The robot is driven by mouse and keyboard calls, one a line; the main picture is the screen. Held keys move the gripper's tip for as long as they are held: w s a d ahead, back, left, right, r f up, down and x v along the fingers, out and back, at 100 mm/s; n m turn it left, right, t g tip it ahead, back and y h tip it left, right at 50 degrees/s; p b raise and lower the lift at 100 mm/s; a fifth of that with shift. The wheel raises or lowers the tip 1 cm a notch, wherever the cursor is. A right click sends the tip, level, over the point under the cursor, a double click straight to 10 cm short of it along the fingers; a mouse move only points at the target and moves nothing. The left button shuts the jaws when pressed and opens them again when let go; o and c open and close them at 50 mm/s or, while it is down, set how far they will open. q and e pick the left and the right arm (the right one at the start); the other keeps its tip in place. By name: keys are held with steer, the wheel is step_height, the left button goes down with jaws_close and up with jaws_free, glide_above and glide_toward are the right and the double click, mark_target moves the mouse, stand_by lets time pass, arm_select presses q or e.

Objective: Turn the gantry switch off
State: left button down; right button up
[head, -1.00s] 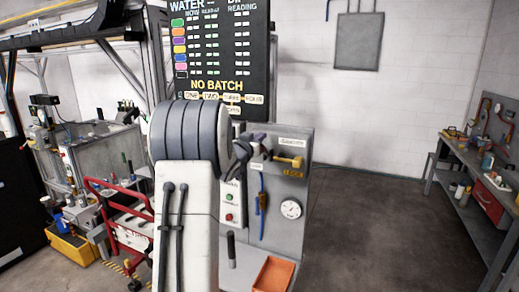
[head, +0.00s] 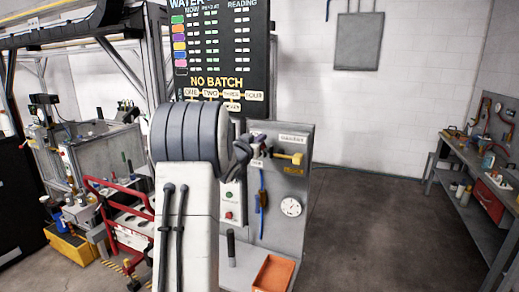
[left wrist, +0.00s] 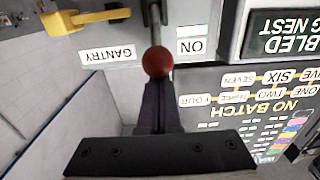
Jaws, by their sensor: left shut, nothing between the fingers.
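The gantry switch shows in the left wrist view as a metal lever with a red ball knob (left wrist: 157,62). That view is upside down. A white GANTRY label (left wrist: 107,55) and an ON label (left wrist: 190,45) sit on either side of the lever. My left gripper (left wrist: 158,86) is shut and empty, its fingertips right at the knob; I cannot tell whether they touch. In the head view my left gripper (head: 255,141) is in front of the upper grey panel (head: 276,225) and hides the switch. My right gripper is not in view.
A yellow handle (head: 289,158) sticks out just right of the gripper. A black board (head: 217,50) stands behind. The floor to the right is clear.

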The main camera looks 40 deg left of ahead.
arm_select(q)
steer(key=shift+f+b, duration=1.05)
steer(key=shift+f, duration=0.5)
steer(key=shift+w+f+b, duration=0.1)
steer(key=shift+f+b, duration=0.4)
steer(key=shift+f, duration=0.15)
steer(key=b+v, duration=0.2)
steer(key=v, duration=0.7)
